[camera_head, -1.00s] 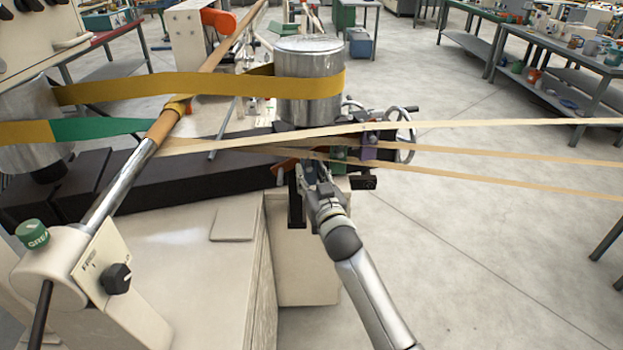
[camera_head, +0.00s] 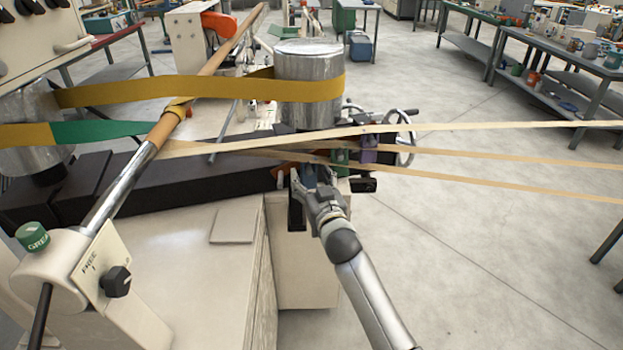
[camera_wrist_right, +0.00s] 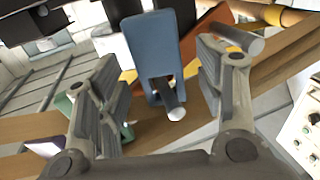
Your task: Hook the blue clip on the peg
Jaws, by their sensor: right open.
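The blue clip (camera_wrist_right: 158,45) shows in the wrist view between the two fingers of my right gripper (camera_wrist_right: 156,85), with a gap on either side. A dark peg with a pale end (camera_wrist_right: 176,113) shows in the opening at the clip's lower end, and the clip appears to be around it. In the head view my right gripper (camera_head: 316,186) is open at the front of the peg rail, with a bit of blue beyond it, partly hidden. My left gripper is not in view.
A green clip (camera_head: 341,158) and a purple clip (camera_head: 369,151) hold pale strips just right of the gripper. A second peg (camera_wrist_right: 240,40) is near the right finger. A metal roller (camera_head: 309,105) with a yellow band stands behind.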

